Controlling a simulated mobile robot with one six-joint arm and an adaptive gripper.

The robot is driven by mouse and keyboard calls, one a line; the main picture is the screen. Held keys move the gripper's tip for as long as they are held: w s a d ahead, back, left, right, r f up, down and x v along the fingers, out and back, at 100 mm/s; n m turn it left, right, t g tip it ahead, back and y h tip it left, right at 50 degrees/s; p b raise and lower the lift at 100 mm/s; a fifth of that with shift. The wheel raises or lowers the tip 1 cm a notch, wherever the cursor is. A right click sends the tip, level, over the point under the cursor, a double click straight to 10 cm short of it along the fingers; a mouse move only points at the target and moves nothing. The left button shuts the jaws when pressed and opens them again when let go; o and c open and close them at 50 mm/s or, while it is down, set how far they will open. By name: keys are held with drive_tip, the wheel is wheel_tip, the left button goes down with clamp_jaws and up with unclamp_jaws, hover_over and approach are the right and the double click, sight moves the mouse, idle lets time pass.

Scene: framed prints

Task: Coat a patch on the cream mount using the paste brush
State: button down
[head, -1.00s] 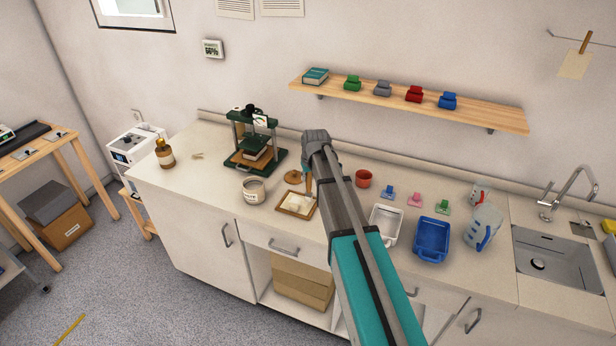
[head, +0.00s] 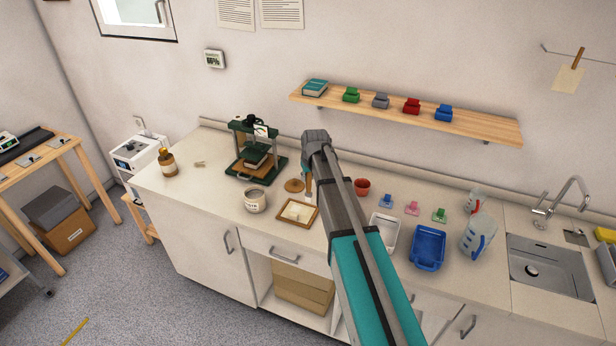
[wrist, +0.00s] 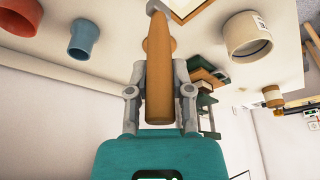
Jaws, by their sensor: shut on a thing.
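The cream mount (head: 290,217) lies in a wooden frame on the counter, with a whiter patch near its middle. My gripper (wrist: 160,74) is shut on the wooden handle of the paste brush (wrist: 160,100). In the head view the brush (head: 309,184) points down by the frame's upper right corner, partly behind my arm. Its pale lower end is small there, and I cannot tell whether it touches anything. An open, labelled paste jar (head: 255,203) stands left of the frame.
A round brown lid (head: 294,185) lies behind the frame. A green press (head: 256,150) stands behind the jar. A red pot (head: 362,187), white tray (head: 383,232), blue tray (head: 429,247) and jug (head: 479,236) are to the right. A shelf (head: 465,129) hangs above.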

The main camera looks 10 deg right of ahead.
drive_tip(key=shift+r+p, duration=1.55)
drive_tip(key=shift+f+b, duration=1.35)
drive_tip(key=shift+f, duration=0.05)
drive_tip(key=shift+r, duration=0.1)
